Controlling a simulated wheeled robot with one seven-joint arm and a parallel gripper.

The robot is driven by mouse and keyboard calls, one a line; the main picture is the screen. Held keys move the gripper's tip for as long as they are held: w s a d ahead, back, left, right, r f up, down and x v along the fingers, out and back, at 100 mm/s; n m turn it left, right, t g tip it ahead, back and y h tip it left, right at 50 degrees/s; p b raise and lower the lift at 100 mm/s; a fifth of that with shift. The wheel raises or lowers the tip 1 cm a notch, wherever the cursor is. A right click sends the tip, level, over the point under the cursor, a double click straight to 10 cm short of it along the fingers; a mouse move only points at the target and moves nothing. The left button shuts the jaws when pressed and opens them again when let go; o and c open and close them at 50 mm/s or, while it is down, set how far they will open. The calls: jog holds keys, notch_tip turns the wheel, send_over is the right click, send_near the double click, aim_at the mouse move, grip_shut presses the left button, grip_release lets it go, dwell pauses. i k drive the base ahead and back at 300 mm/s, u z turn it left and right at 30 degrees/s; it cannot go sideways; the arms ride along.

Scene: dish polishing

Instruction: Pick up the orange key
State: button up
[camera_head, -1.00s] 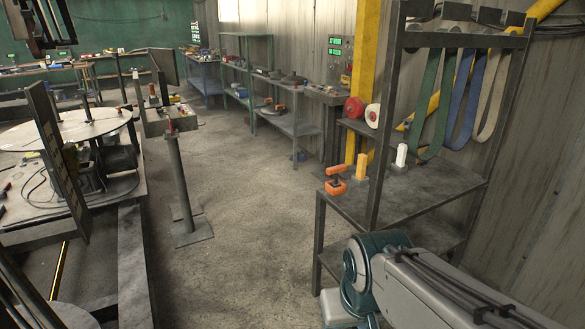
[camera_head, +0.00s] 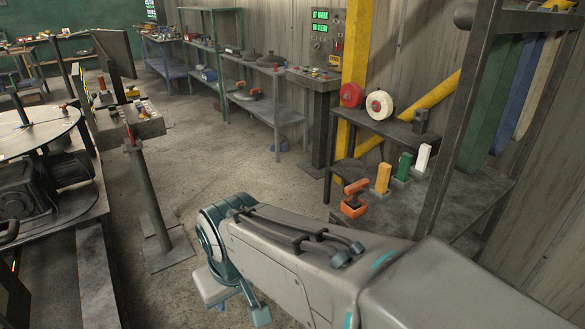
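An orange clamp-like tool (camera_head: 355,198) stands on the dark metal shelf unit at the right, near its left front edge. It is the nearest large orange thing, but I cannot tell whether it is the orange key. No clear key shape can be made out. My arm (camera_head: 300,260) reaches in from the lower right and ends in view at a teal and white joint, in front of and below the shelf.
Yellow, green and white upright blocks (camera_head: 383,179) stand beside the orange tool. Red and white discs (camera_head: 379,104) sit on a small shelf behind. A control panel (camera_head: 320,40) hangs on the wall. A post (camera_head: 147,195) and round table (camera_head: 30,130) stand left. Open floor (camera_head: 220,160) lies between.

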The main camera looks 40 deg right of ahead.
aim_at(353, 188)
jog(key=z, duration=0.55)
jog(key=i, duration=1.2)
jog(key=z, duration=1.1)
jog(key=i, duration=0.35)
jog(key=z, duration=0.25)
